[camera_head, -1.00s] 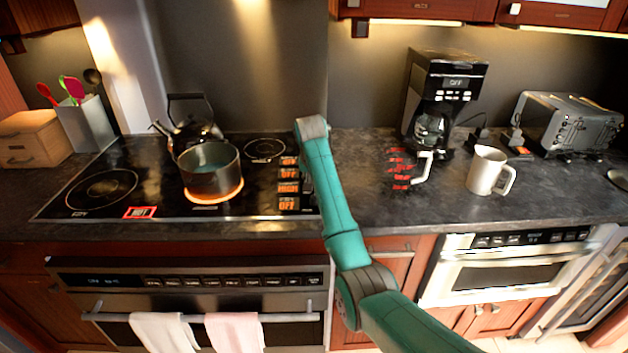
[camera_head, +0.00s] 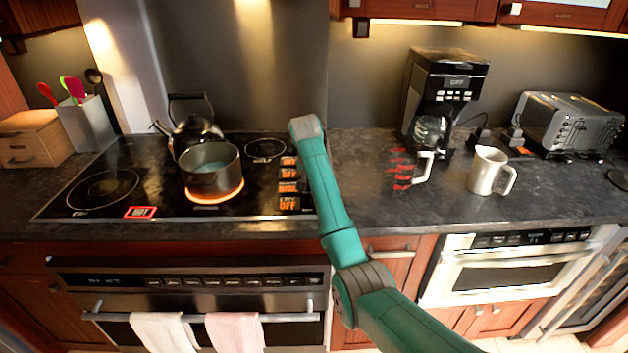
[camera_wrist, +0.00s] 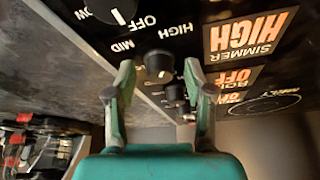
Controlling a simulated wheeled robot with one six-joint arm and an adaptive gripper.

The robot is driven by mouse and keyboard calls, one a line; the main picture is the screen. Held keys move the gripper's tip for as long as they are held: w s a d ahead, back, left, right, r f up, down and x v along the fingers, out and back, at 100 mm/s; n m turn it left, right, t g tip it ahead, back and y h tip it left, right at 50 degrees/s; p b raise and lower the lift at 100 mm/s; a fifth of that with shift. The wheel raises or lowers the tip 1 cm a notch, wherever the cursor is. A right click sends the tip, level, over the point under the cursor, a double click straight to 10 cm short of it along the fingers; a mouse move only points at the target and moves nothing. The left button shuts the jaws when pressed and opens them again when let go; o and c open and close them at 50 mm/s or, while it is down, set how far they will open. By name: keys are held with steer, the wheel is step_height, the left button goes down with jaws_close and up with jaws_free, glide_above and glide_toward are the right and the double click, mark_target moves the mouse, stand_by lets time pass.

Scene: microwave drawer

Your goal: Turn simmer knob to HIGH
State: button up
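The simmer display (camera_wrist: 246,35) in the wrist view is lit orange and reads SIMMER HIGH. It also shows, small, on the cooktop in the head view (camera_head: 288,187). A round black knob (camera_wrist: 158,62) with a white mark sits beside the words MID and HIGH, in line with my gripper (camera_wrist: 158,68). My gripper's two fingers stand apart on either side of this knob, with visible gaps, so it looks open and empty. How far the tips are from the knob in depth is hard to tell. In the head view my arm hides my gripper and the knobs.
Other knobs (camera_wrist: 112,9) (camera_wrist: 175,92) lie on both sides of that knob. A pot (camera_head: 211,178) sits on a glowing burner, with a HOT sign (camera_head: 140,212) and a kettle (camera_head: 196,130) nearby. A coffee maker (camera_head: 440,85), a mug (camera_head: 485,170) and a toaster (camera_head: 570,122) stand right.

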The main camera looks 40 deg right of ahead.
steer(key=v, duration=1.2)
steer(key=shift+d, duration=0.1)
stand_by(0.4)
